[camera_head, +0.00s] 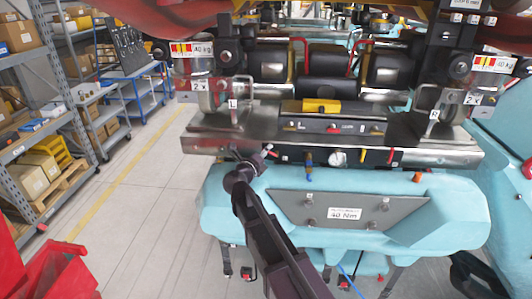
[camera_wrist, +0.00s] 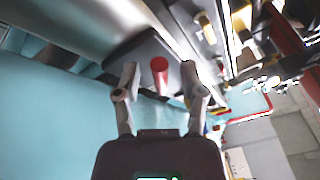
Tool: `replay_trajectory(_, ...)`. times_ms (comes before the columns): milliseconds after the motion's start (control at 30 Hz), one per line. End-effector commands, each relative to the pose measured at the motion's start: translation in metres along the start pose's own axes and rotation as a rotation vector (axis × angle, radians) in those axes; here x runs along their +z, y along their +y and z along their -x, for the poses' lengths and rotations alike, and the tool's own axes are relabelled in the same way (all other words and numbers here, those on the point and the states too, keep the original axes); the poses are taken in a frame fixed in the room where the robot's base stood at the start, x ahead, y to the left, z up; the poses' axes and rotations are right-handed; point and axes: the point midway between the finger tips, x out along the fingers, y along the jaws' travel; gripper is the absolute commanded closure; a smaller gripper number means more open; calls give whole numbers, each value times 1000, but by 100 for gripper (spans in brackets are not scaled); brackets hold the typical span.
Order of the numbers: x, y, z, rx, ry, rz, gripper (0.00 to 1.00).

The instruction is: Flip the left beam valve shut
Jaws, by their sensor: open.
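A red cylindrical handle (camera_wrist: 160,76), likely that of the left beam valve, stands between the fingers of my gripper (camera_wrist: 159,70) in the wrist view. The fingers are spread, with a gap on both sides of the handle. I cannot tell whether the handle is deep between the fingers or beyond their tips. In the head view my gripper (camera_head: 259,152) is at the front edge of the beam, left of centre. It hides most of the left valve there; only a small bit of red shows beside the fingers. A similar red lever (camera_head: 390,157) shows on the right side.
The metal beam (camera_head: 445,155) carries a blue knob (camera_head: 309,160) and a white round knob (camera_head: 338,157) right of my gripper. A light-blue body (camera_head: 225,205) with a 40 Nm plate juts out below. Shelves and a red bin (camera_head: 55,275) stand left, with clear floor between.

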Motion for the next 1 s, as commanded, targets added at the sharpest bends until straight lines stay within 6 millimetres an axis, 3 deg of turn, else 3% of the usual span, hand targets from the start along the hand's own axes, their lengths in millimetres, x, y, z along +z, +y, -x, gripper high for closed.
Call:
replay_trajectory(300,0,0,-2,0,0,0,47)
replay_trajectory(500,-1,0,-2,0,1,0,100)
replay_trajectory(1000,0,-4,-3,15,12,-43,100)
